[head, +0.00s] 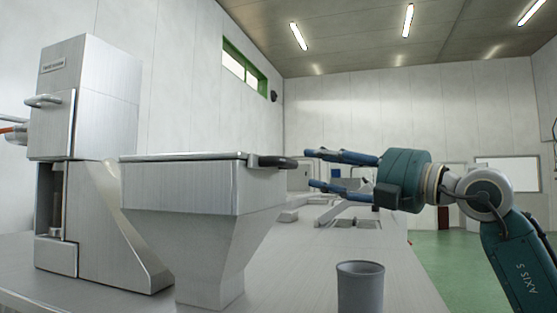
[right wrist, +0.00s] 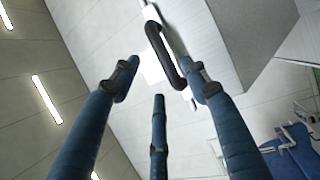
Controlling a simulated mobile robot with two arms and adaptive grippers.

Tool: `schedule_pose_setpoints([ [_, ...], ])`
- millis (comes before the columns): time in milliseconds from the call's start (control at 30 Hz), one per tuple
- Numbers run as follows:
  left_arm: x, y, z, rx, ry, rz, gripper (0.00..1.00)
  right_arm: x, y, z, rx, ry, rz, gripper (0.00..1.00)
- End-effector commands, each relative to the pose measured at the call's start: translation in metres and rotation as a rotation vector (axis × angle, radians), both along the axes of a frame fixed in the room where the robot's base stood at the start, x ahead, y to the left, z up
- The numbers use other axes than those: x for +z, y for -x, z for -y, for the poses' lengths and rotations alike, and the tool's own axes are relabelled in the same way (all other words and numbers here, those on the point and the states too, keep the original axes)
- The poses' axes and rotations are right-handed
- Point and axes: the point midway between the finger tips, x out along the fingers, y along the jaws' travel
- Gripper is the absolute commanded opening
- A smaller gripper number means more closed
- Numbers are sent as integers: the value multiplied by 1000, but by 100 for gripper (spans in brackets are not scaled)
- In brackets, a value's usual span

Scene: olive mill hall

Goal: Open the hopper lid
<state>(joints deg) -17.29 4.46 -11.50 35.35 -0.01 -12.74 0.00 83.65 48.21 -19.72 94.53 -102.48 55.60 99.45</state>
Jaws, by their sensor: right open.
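The metal hopper (head: 185,200) stands on the steel table in the head view, left of centre. Its flat lid (head: 185,157) lies closed on the rim. A dark handle (head: 275,161) sticks out from the lid's right end, and it also shows in the right wrist view (right wrist: 165,52). My right gripper (head: 310,168) is open and empty, just right of the handle, with its blue fingers pointing at it. In the right wrist view my fingers (right wrist: 160,76) spread below the handle, and no grip on it shows. My left gripper is not in view.
A tall metal machine (head: 105,95) stands left of and behind the hopper. A grey cup (head: 360,287) stands on the steel table (head: 280,285) at the front, below my right arm. More equipment and a sink area lie further back.

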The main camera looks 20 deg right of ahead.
Motion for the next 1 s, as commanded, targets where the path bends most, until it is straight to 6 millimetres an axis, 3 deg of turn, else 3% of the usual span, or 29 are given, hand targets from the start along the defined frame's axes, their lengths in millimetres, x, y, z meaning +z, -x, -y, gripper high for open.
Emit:
schedule_pose_setpoints([
  [167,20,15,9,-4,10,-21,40,11,-28,-20,5,0,-3,45],
  [433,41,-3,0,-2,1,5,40,17,-66,-44,3,0,-3,45],
  [600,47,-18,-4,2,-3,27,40,18,-77,-51,2,1,-2,45],
  [900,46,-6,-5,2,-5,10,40,17,-78,-52,1,1,-1,45],
  [1000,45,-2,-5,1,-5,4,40,17,-78,-52,1,1,-1,28],
])
